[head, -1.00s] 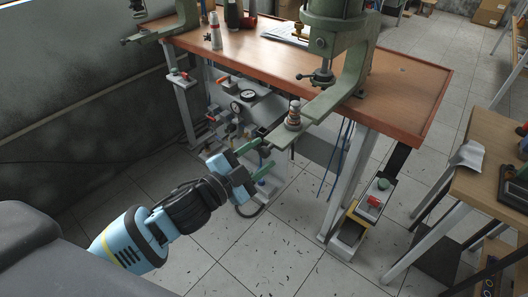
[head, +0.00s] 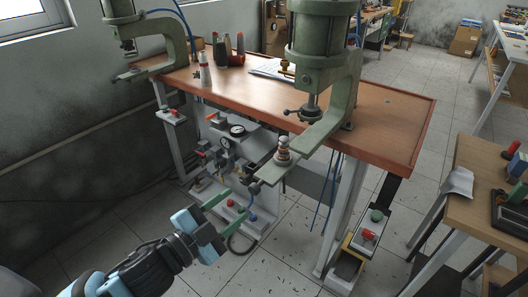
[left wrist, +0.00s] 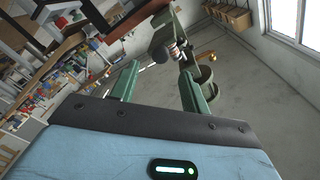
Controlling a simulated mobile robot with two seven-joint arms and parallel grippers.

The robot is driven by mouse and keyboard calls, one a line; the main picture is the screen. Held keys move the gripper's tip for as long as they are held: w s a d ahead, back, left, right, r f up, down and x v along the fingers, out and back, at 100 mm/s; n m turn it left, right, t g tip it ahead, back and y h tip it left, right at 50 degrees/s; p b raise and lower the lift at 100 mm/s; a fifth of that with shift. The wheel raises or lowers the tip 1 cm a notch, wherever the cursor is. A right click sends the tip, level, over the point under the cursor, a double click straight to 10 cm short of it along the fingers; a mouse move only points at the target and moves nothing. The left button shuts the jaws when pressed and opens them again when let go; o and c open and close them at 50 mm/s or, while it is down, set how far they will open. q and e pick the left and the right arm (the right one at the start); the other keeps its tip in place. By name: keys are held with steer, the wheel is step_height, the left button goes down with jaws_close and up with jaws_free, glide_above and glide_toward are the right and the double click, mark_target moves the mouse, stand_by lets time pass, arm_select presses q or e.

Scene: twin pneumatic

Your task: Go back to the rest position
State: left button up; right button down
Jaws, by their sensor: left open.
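My left gripper (head: 232,217) is open and empty, low in front of the workbench (head: 395,113). Its two green fingers are spread, and nothing is between them. In the left wrist view the open fingers (left wrist: 160,75) point toward the press. A small stacked part with white and orange bands (head: 283,152) stands upright on the lower arm of the near green press (head: 345,85). The part also shows beyond the fingertips in the left wrist view (left wrist: 174,50). The gripper is below and left of the part, apart from it. My right gripper is not in view.
A second green press (head: 178,40) stands at the bench's left end. Gauges and valves (head: 237,130) are mounted under the bench. A two-button control box (head: 370,228) stands low at right. A wooden side table (head: 480,185) is farther right. Open tiled floor lies between.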

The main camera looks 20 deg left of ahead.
arm_select(q)
steer(key=shift+f, duration=0.1)
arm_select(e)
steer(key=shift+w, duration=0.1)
arm_select(q)
steer(key=s+f+n+g+y+p, duration=0.2)
steer(key=s+f+n, duration=0.4)
steer(key=s+f, duration=0.6)
steer(key=s+a+f+n+g+y+p, duration=0.1)
steer(key=s+f+n+g+y+p, duration=0.2)
steer(key=s+f, duration=0.9)
steer(key=s+n+g, duration=0.2)
steer(key=s+n, duration=0.1)
steer(key=s, duration=0.1)
steer(key=shift+s+g+y+p, duration=0.3)
steer(key=shift+p, duration=0.1)
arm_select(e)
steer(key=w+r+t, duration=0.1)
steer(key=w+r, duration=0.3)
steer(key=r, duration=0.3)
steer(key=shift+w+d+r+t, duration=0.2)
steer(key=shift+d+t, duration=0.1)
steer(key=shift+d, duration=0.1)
